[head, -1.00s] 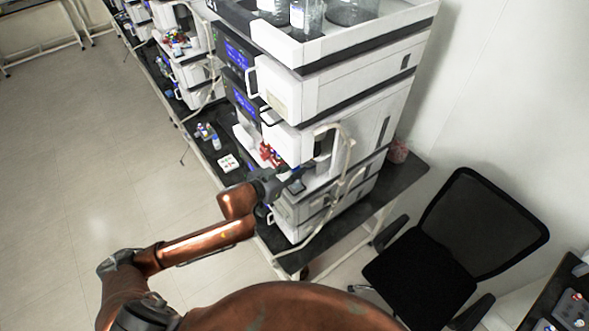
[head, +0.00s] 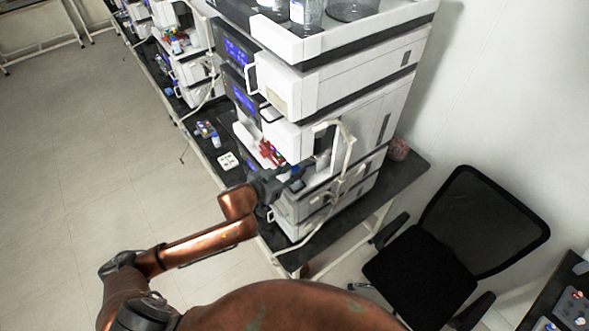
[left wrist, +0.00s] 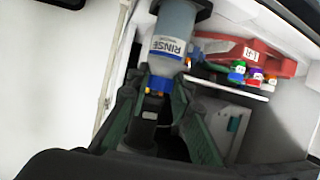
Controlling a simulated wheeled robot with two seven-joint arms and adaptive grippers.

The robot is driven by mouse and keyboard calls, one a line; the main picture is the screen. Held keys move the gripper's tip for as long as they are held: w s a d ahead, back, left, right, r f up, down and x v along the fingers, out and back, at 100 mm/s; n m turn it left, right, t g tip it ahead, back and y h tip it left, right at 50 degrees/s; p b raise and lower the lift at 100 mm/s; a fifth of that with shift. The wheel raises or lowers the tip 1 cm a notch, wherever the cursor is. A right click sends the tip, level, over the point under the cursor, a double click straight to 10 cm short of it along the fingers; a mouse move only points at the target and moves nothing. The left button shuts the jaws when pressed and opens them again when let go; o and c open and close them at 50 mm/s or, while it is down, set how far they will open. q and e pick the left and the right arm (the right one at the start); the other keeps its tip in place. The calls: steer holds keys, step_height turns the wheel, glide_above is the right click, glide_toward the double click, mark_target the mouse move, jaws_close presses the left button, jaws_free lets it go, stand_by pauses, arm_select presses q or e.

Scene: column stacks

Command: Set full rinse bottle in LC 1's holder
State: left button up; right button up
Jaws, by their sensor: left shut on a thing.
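In the left wrist view my left gripper (left wrist: 160,82) is shut on the rinse bottle (left wrist: 174,28). The bottle is pale grey-blue, with a white and blue label reading RINSE and a blue cap end between the dark green fingers. Its far end meets a dark part at the top edge; I cannot tell whether it sits in a holder. In the head view the left gripper (head: 284,177) is inside the open front bay of the nearest white instrument stack (head: 335,105). The bottle is hardly visible there. My right gripper is not in view.
A red rack (left wrist: 262,58) with a small label and several coloured caps is right of the bottle; it also shows in the head view (head: 270,153). A pale tube (head: 348,160) hangs down the stack's side. A black chair (head: 450,240) stands at right.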

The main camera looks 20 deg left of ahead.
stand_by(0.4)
arm_select(q)
steer(key=o, duration=1)
steer(key=shift+c, duration=0.2)
